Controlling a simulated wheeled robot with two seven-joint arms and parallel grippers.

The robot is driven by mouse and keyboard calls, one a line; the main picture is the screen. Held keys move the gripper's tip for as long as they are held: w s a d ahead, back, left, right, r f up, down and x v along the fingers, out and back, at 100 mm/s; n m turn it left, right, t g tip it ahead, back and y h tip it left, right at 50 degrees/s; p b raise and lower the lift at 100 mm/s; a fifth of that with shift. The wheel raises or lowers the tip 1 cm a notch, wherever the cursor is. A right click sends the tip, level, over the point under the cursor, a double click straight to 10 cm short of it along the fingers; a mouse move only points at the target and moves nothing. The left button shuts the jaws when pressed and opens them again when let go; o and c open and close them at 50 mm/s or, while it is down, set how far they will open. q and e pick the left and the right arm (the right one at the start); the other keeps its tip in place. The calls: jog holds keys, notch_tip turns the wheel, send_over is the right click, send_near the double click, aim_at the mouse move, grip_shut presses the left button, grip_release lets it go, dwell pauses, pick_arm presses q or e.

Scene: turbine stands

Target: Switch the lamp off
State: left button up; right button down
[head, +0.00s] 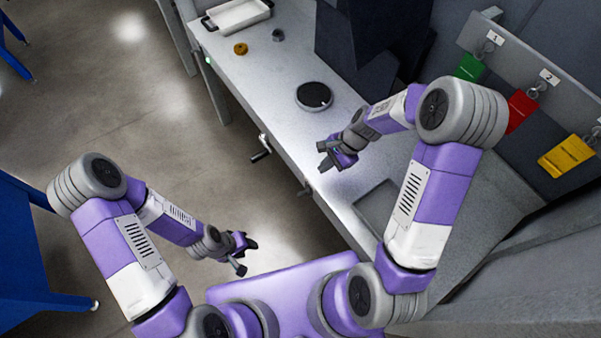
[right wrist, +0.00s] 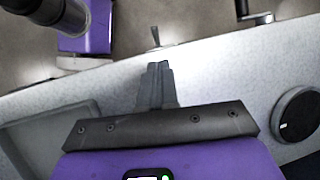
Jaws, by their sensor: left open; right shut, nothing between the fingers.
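No lamp body can be made out in either view; a bright patch of light lies on the grey bench (head: 290,125) around my right gripper. A small lever (right wrist: 155,37) sticks out at the bench's front edge in the right wrist view, and a small lever shows in the head view (head: 304,191). I cannot tell for sure that it is the lamp's switch. My right gripper (head: 324,161) is shut and empty above the bench near that edge; in the right wrist view its fingertips (right wrist: 159,66) point toward the lever, apart from it. My left gripper (head: 243,259) is open and empty, off the bench.
A crank handle (head: 261,148) juts from the bench front. A black round disc (head: 314,96), a brass ring (head: 240,48) and a white tray (head: 237,14) are on the bench. A dark block (head: 365,40) stands behind. Coloured tags (head: 519,109) hang at right.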

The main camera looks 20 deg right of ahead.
jog(key=s, duration=0.2)
jog(key=b, duration=0.2)
send_near(301, 193)
jog(key=x, duration=0.7)
jog(key=shift+s, duration=0.1)
pick_arm(q)
jog(key=shift+s+f, duration=0.6)
jog(key=shift+f, duration=0.2)
pick_arm(e)
jog(key=shift+r, duration=0.1)
